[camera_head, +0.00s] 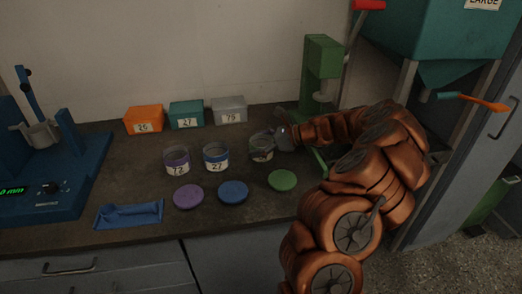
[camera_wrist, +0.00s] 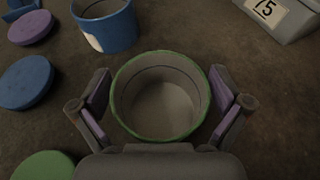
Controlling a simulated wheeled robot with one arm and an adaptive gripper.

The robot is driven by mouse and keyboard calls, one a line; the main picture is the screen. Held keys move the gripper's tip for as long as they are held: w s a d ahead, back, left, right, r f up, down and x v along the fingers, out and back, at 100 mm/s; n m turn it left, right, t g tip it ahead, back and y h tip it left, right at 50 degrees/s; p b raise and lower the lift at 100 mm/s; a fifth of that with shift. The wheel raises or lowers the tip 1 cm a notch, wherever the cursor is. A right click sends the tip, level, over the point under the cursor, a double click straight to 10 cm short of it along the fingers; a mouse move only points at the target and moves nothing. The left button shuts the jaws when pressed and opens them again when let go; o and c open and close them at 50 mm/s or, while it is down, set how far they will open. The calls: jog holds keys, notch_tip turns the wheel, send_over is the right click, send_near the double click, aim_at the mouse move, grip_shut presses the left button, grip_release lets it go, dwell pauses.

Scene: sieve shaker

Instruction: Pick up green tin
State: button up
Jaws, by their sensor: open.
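The green tin (camera_wrist: 160,97) is an open round tin with a green rim, and it stands upright on the counter. In the wrist view its inside is visible and looks empty. My gripper (camera_wrist: 160,105) is open, with one finger on each side of the tin; small gaps show, so the fingers do not seem to press on it. In the head view the green tin (camera_head: 261,147) stands at the right of a row of tins, partly covered by my gripper (camera_head: 272,143). The green lid (camera_head: 282,180) lies flat in front of it.
A blue tin (camera_head: 216,157) and a purple tin (camera_head: 176,160) stand to the left. A blue lid (camera_head: 233,191) and a purple lid (camera_head: 188,196) lie in front. Orange, teal and grey boxes (camera_head: 229,110) stand behind. A green press (camera_head: 322,75) stands at the back right.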

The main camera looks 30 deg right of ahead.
jog(key=c, duration=1.2)
jog(key=shift+o, duration=0.2)
